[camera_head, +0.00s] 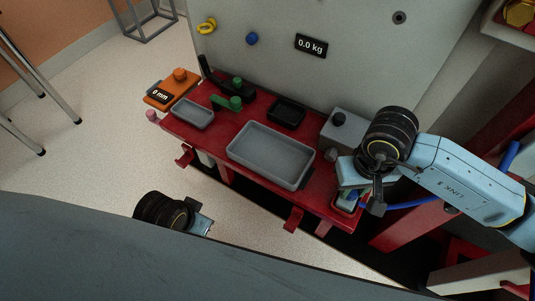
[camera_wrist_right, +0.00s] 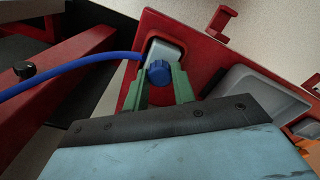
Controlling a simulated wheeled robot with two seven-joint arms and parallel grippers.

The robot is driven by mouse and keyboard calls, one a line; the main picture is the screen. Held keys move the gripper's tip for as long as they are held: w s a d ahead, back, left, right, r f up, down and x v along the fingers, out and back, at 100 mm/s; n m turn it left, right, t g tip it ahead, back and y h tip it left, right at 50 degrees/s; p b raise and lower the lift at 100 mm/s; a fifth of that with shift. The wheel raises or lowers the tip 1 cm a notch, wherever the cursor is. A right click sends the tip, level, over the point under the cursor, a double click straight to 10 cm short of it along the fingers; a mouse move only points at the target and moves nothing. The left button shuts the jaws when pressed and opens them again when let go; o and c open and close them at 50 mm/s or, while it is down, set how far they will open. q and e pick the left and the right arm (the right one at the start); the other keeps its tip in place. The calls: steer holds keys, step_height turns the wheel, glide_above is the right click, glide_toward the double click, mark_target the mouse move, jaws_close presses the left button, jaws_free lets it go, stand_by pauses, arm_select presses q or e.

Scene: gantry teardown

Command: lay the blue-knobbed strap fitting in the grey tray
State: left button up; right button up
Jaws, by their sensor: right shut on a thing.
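The blue-knobbed strap fitting (camera_wrist_right: 159,71) is at the red bench's right end, its blue knob between the green fingers of my right gripper (camera_wrist_right: 163,88) in the right wrist view. That gripper is shut on it. In the head view my right gripper (camera_head: 352,190) is over the bench's right corner, and the arm hides most of the fitting. The large grey tray (camera_head: 245,162) lies mid-bench, left of this gripper; it appears empty. Part of it shows in the right wrist view (camera_wrist_right: 238,80). My left gripper (camera_head: 202,224) is low, in front of the bench; its jaws are unclear.
A blue hose or strap (camera_wrist_right: 75,67) runs from near the fitting towards the red frame. A grey block with a black knob (camera_head: 341,128) stands between tray and right gripper. A small grey tray (camera_head: 192,113), a black tray (camera_head: 287,112) and green-knobbed part (camera_head: 233,103) lie further left.

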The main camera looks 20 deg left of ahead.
jaws_close()
steer(key=shift+r, duration=0.15)
steer(key=shift+r+p, duration=1.35)
steer(key=shift+r, duration=1.5)
